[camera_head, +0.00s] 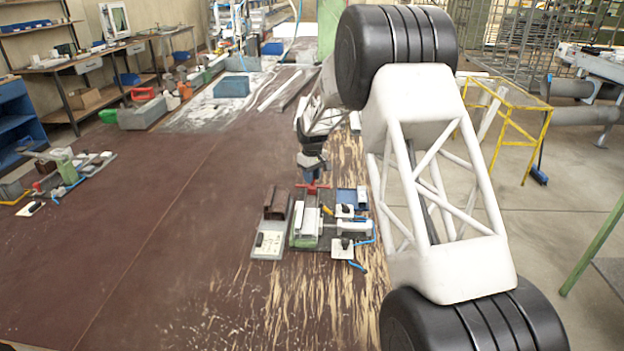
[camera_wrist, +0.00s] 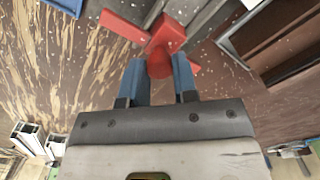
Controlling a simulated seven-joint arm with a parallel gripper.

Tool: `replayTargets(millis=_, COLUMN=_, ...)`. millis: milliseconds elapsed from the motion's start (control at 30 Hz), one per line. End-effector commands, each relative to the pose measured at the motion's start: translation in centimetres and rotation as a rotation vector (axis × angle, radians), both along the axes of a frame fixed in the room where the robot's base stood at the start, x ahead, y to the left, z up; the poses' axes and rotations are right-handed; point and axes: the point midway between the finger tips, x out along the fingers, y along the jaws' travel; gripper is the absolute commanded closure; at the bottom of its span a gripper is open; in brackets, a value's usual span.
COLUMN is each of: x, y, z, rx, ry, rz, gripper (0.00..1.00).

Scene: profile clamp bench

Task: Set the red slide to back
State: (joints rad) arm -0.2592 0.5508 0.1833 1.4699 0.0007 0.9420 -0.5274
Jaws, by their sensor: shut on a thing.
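The red slide (camera_head: 313,187) is a red crosspiece at the far end of the clamp fixture (camera_head: 306,222) on the bench. In the wrist view the red slide (camera_wrist: 161,40) shows as a red block with arms to both sides and a rounded red knob. My gripper (camera_head: 311,178) reaches down over it from behind. In the wrist view the two blue fingers of my gripper (camera_wrist: 160,75) are shut on the red slide, at its knob. The fingertips partly hide the knob, and the arm hides some of the bench in the head view.
A grey plate with a brown block (camera_head: 276,205) stands just left of the fixture. A blue box (camera_head: 352,198) and white-handled clamps (camera_head: 345,228) are close on its right. A second fixture (camera_head: 68,172) sits far left. The bench between is clear.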

Motion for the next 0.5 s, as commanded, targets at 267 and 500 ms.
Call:
replayTargets(millis=267, x=0.35, y=-0.14, z=0.22, rx=0.002, ry=-0.009, rz=-0.002, gripper=0.62)
replayTargets(millis=500, x=0.23, y=-0.11, z=0.16, rx=0.001, ry=-0.006, rz=-0.001, gripper=0.62)
